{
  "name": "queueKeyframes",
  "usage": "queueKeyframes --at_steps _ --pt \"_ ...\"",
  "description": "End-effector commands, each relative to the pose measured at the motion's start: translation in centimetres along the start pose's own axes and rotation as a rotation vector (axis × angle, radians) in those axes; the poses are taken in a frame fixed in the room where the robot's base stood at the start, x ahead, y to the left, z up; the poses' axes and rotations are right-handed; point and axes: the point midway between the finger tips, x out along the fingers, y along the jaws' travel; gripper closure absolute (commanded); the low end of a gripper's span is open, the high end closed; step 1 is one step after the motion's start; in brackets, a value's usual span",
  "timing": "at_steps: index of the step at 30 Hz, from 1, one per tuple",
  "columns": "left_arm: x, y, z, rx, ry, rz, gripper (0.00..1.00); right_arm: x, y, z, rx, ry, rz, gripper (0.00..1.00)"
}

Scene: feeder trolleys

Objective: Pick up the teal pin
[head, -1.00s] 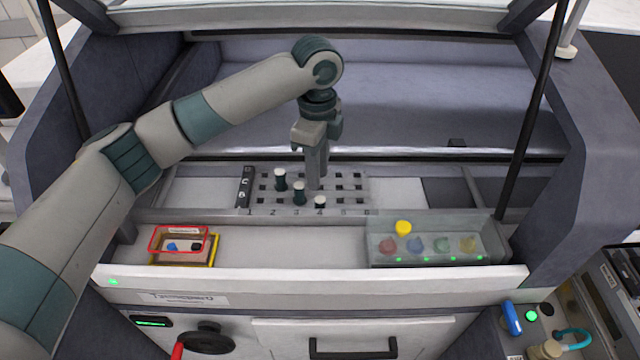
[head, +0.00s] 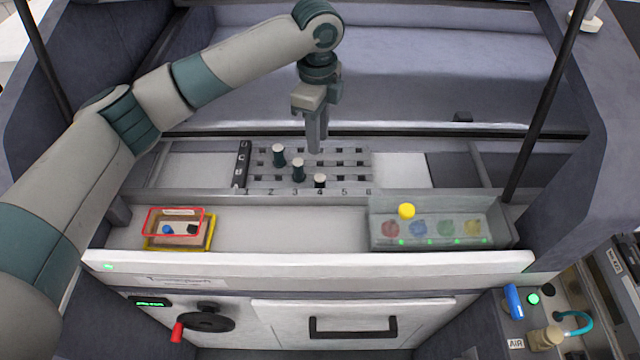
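A grey slotted rack (head: 350,165) with lettered rows and numbered columns holds three upright pins with white tops. The back-left pin (head: 279,160) and the middle pin (head: 298,173) have dark teal bodies. The front pin (head: 320,184) looks darker, nearly black, and its body is mostly hidden in the rack. My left gripper (head: 315,150) points down over the rack, behind and right of the middle pin. Its fingers look close together, seen nearly edge-on, and no pin shows between them. My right gripper is not in view.
Red and yellow small trays (head: 210,232) with small parts lie front left. The front ledge between them is free. Dark struts rise on both sides.

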Motion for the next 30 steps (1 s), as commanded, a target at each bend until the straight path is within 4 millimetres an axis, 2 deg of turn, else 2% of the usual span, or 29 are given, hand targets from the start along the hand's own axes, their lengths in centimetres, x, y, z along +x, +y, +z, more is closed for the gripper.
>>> queueKeyframes --at_steps 15,18,23,30 --pt "8.5 0.1 0.0 0.000 0.000 0.004 0.74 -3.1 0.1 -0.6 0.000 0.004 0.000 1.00" --pt "9.8 0.1 0.0 0.000 0.000 0.002 0.74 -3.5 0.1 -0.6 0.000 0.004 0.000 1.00" --pt "10.8 0.1 0.0 0.000 -0.001 0.002 0.74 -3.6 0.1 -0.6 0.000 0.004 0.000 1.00" --pt "10.9 0.1 0.0 0.001 0.000 0.001 0.74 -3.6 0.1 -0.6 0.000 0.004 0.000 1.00"
